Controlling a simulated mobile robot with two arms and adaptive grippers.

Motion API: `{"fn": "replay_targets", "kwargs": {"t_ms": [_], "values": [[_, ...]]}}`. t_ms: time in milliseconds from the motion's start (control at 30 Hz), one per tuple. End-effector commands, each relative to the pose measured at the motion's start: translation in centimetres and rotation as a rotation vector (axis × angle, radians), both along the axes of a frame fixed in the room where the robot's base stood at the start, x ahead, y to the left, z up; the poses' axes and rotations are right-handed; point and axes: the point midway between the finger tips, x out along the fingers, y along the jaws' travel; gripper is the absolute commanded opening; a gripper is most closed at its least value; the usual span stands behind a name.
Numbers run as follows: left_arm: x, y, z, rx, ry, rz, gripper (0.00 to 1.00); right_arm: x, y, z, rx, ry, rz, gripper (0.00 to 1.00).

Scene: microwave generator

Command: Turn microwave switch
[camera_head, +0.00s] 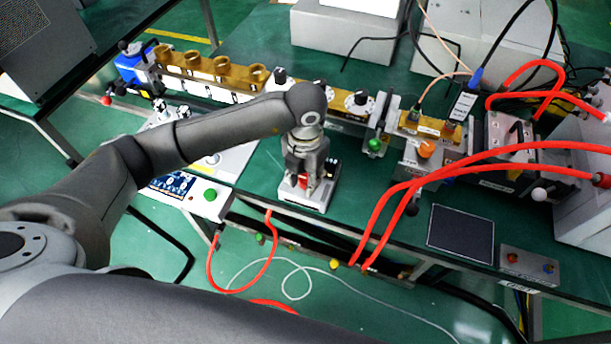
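The small white switch box (318,201) stands on the green bench near its front edge, just right of a white control unit. A red part (303,181) shows on or just above it, probably its switch. My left gripper (305,183) points down over the box, with its fingers close to the red part. The gripper and wrist cover much of the box top, so I cannot tell whether the fingers touch the switch or how far apart they are. My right gripper is not in view.
A brass waveguide (205,68) with knobs runs along the back of the bench. A control unit with a green button (210,195) stands left of the box. Thick red hoses (400,187) cross the right side. A dark square plate (460,234) lies front right.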

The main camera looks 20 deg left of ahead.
Motion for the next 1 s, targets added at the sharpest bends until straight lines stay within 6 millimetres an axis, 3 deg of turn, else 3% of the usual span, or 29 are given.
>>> {"fn": "replay_targets", "kwargs": {"t_ms": [167,567,1000], "values": [[0.1,0.0,0.1,-0.001,-0.002,0.0,0.51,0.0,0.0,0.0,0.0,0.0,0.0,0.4],[0.1,0.0,0.8,-0.002,-0.003,-0.002,0.51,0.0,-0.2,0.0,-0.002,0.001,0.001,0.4],[0.1,0.0,9.5,0.0,-0.005,-0.002,0.51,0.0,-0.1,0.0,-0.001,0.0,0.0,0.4]]}}
